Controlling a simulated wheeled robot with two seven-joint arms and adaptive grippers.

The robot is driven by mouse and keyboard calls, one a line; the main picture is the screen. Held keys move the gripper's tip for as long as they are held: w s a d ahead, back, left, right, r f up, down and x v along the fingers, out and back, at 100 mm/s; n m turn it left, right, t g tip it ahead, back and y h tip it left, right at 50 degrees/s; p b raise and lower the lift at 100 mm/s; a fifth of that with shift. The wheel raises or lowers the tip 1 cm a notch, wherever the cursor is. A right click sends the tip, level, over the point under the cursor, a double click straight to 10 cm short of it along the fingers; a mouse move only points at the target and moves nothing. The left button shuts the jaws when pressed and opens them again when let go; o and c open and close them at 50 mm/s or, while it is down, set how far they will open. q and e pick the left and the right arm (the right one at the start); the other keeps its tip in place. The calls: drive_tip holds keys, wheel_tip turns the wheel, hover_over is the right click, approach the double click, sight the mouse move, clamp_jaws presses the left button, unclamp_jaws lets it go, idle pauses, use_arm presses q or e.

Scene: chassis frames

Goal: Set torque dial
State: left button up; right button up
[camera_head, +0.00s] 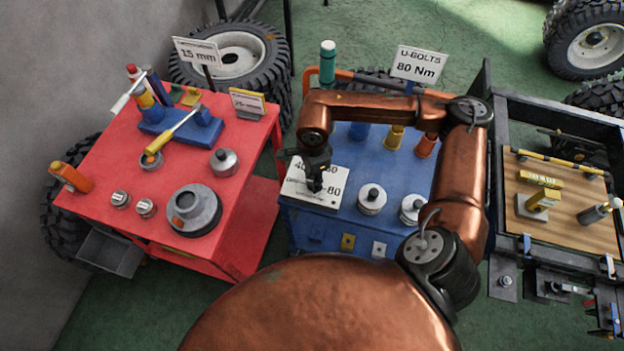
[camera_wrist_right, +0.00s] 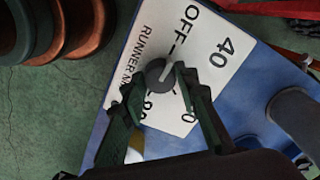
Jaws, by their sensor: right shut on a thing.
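The torque dial's white plate (camera_head: 300,192) lies on the near left of the blue cart top. Its visible marks include 40 and 80 in the head view. The plate also shows in the right wrist view (camera_wrist_right: 212,62) with OFF and 40 legible. My right gripper (camera_head: 315,186) is over the plate, pointing down. In the right wrist view its fingers are shut on the round dark grey knob (camera_wrist_right: 157,90), one on each side. A pale pointer line shows on the knob; its exact setting is unclear. A sign (camera_head: 419,65) reads "U-BOLTS 80 Nm". My left gripper is out of view.
Coloured cups (camera_head: 394,137) stand behind, partly under my arm. A red cart (camera_head: 185,185) with tools is left; a chassis with a wooden board (camera_head: 565,230) is right.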

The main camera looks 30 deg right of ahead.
drive_tip(key=shift+d+n, duration=0.15)
drive_tip(key=shift+n, duration=0.25)
drive_tip(key=o, duration=1.1)
drive_tip(key=shift+o, duration=0.2)
wheel_tip(320, 180, up, 12)
idle(0.4)
